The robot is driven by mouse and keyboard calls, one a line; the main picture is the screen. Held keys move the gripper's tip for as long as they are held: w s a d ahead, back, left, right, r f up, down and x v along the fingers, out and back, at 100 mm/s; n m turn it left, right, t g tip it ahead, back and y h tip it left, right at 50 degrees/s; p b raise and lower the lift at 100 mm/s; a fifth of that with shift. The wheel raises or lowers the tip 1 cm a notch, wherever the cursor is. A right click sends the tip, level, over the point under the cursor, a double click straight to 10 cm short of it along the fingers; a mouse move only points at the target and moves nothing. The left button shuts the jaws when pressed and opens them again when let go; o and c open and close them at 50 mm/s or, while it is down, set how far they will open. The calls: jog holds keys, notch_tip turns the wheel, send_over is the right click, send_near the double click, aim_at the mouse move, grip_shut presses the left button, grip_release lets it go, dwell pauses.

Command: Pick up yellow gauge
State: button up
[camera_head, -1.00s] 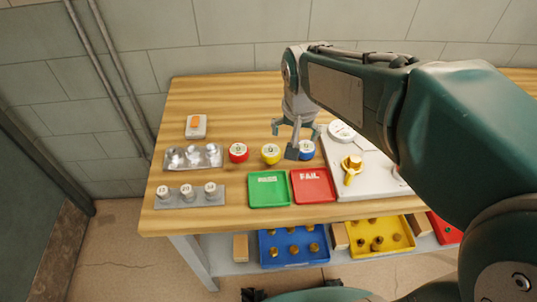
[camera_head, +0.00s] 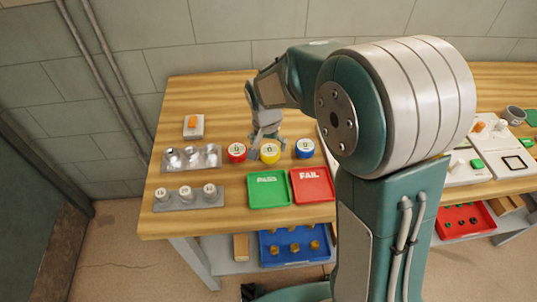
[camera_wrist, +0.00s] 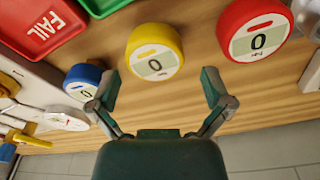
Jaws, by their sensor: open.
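The yellow gauge (camera_head: 269,154) is a round puck with a pale display reading 0. It stands on the wooden table between the red gauge (camera_head: 237,152) and the blue gauge (camera_head: 304,148). My gripper (camera_head: 266,145) is open and empty just behind and above the yellow gauge. In the wrist view the yellow gauge (camera_wrist: 155,51) lies beyond my open fingertips (camera_wrist: 160,84), about midway between them and apart from them. The blue gauge (camera_wrist: 83,82) shows near the left finger, and the red gauge (camera_wrist: 253,31) is to the right.
A green PASS tray (camera_head: 268,190) and a red FAIL tray (camera_head: 312,186) lie in front of the gauges. Metal holders stand at left, one with several weights (camera_head: 188,194). A small box with an orange switch (camera_head: 194,126) is at the back left. My arm hides the table's middle right.

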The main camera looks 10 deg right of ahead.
aim_at(269, 150)
jog(key=f, duration=0.4)
jog(key=shift+w+d+f, duration=0.1)
jog(key=shift+d+f, duration=0.05)
jog(key=shift+d, duration=0.15)
jog(key=shift+a, duration=0.1)
jog(key=c, duration=1.2)
jog(key=shift+o, duration=0.2)
